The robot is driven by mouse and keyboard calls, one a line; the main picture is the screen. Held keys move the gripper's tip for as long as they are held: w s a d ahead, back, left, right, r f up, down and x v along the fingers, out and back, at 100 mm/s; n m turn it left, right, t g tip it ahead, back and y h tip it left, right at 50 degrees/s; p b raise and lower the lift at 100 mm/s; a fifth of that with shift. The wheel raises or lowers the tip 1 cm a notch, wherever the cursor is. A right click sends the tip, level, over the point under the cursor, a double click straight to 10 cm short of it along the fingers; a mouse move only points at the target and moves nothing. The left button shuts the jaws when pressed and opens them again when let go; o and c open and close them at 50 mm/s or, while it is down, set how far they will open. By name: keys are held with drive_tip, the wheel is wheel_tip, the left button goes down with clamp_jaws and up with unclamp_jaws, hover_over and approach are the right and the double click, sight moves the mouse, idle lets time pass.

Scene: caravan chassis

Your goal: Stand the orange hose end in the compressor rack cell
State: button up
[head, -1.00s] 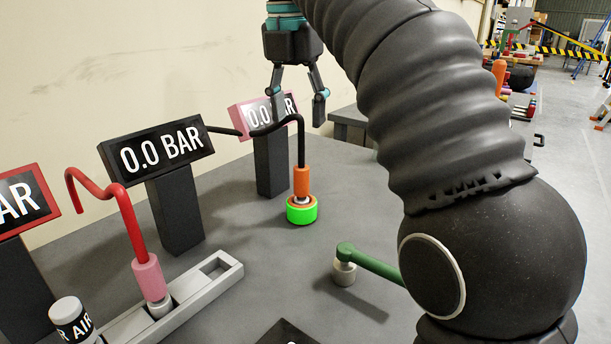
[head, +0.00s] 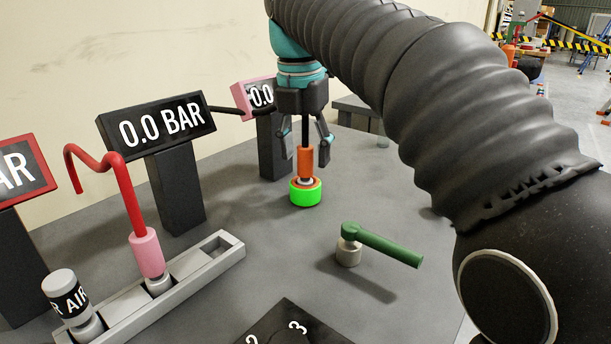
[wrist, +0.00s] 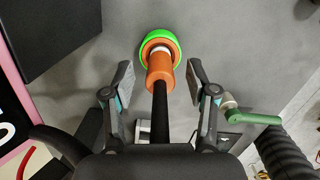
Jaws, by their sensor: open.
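The orange hose end (head: 305,162) stands upright in a bright green ring-shaped fitting (head: 305,196) on the grey table, with a black hose rising from its top. My gripper (head: 305,152) is over it, pointing down, with the open fingers on either side of the hose end. In the wrist view the orange hose end (wrist: 160,72) lies between the two fingertips, with a gap on each side. The grey rack (head: 160,285) is at the lower left. A pink hose end (head: 147,254) with a red hose stands in one cell, and an open cell (head: 217,247) is at its far end.
A green lever on a round post (head: 375,244) stands right of the hose end. Gauge displays on dark posts (head: 175,200) stand behind and left. An AIR canister (head: 70,295) is at the rack's near end. A dark numbered plate (head: 285,325) lies in front.

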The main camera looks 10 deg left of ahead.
drive_tip(key=shift+w+f, duration=0.15)
drive_tip(key=shift+f, duration=1.1)
clamp_jaws()
drive_tip(key=shift+r, duration=0.15)
